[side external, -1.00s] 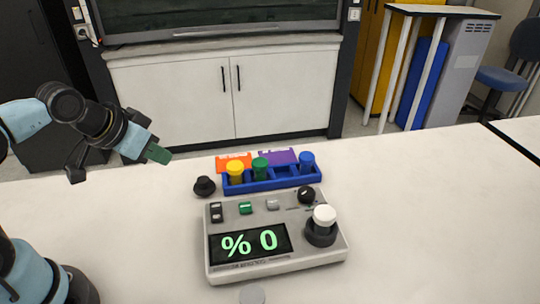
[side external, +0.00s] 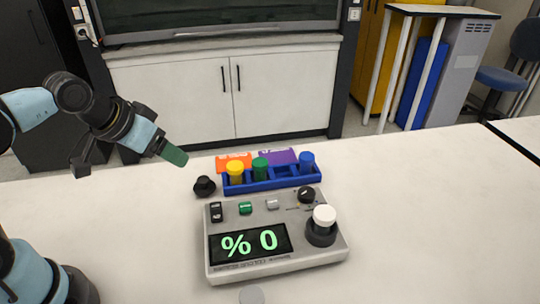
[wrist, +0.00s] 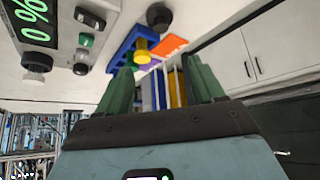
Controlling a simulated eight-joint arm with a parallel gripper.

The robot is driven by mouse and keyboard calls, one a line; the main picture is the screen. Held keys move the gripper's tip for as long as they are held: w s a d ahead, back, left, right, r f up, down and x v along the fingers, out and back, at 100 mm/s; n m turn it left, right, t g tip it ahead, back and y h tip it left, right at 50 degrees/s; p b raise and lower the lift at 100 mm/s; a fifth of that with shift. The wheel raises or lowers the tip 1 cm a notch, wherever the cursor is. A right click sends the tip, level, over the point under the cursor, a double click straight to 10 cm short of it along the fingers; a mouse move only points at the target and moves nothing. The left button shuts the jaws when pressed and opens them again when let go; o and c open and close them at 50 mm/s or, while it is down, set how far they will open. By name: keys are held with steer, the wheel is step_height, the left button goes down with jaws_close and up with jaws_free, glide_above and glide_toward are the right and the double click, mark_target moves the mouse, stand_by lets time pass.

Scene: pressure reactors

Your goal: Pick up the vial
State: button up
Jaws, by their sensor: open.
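A blue rack (side external: 275,183) holds vials with a yellow cap (side external: 235,168), a green cap (side external: 260,165) and a blue cap (side external: 306,160). A white-capped vial (side external: 324,215) stands in the black holder of the grey colorimeter. My gripper (side external: 174,155), with green fingers, is in the air to the left of the rack, tilted down toward it. In the wrist view my gripper (wrist: 160,82) is open, with nothing held between its fingers. The yellow-capped vial (wrist: 141,48) and the rack (wrist: 119,50) show beyond the fingers.
The colorimeter (side external: 212,268) stands in front of the rack, its display reading % 0. A black lid (side external: 204,186) lies left of the rack. Orange (side external: 232,158) and purple (side external: 276,155) pieces lie behind it. A grey disc (side external: 252,294) lies near the front. The table's right side is clear.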

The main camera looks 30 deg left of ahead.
steer(key=w+d+r+g, duration=0.2)
steer(key=w+d+r, duration=0.2)
steer(key=d, duration=0.3)
steer(key=n+g, duration=0.3)
steer(key=n, duration=0.1)
glide_toward(325, 212)
steer(key=shift+y, duration=0.4)
step_height(325, 212, down, 5)
steer(key=shift+r, duration=0.1)
steer(key=shift+w+d+f, duration=0.1)
steer(key=shift+w+f, duration=0.15)
steer(key=shift+f, duration=0.65)
steer(key=shift+w+a+f, duration=0.1)
steer(key=shift+w+f, duration=0.15)
steer(key=shift+f, duration=0.65)
steer(key=shift+w+d+f, duration=0.1)
steer(key=shift+w+f, duration=0.15)
steer(key=shift+f, duration=0.65)
steer(key=c, duration=1.2)
steer(key=shift+r, duration=0.1)
